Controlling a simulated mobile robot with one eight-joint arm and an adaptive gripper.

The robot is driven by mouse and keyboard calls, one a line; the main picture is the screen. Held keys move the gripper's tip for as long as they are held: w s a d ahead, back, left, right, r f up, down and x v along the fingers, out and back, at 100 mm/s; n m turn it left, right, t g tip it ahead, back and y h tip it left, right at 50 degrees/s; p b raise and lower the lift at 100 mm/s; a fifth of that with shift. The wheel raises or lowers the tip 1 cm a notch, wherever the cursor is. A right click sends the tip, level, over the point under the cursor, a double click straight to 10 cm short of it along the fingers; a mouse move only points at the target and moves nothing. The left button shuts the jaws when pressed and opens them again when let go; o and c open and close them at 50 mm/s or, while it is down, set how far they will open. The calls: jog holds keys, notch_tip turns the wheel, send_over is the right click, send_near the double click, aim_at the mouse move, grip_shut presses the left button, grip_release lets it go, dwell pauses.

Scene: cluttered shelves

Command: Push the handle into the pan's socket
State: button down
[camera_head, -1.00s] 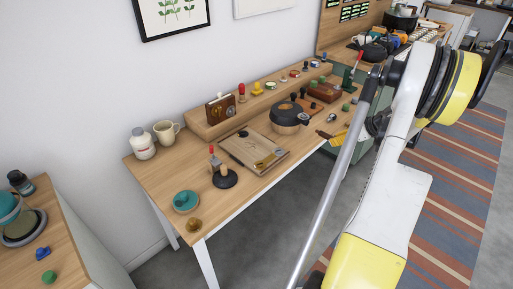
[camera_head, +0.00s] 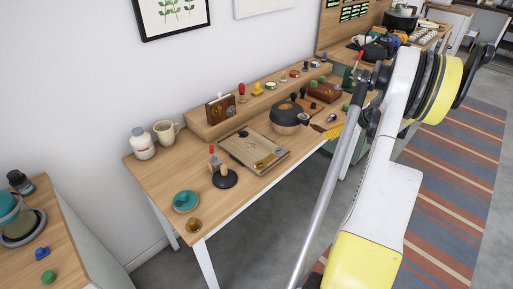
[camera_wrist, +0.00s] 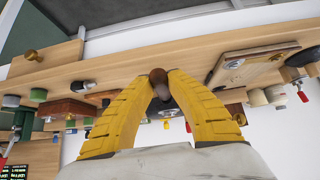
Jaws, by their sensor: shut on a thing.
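The pan (camera_head: 286,115), dark-topped with a tan band, stands on the wooden table in the head view. A small grey stub, perhaps its socket, shows on its right side. The handle looks apart from the pan. Its far end and the pan are mostly hidden by the fingers in the wrist view.
A wooden board (camera_head: 250,150) lies left of the pan. A brown box (camera_head: 324,91) stands behind it, and a raised shelf (camera_head: 205,125) with small knobs runs along the wall. A stamp-like tool (camera_head: 222,176) and a teal dish (camera_head: 186,201) stand at the near left.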

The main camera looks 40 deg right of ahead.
aim_at(321, 130)
jog(key=shift+w+a, duration=0.15)
jog(key=shift+w, duration=1.4)
dwell(0.5)
jog(key=c, duration=1.3)
grip_release()
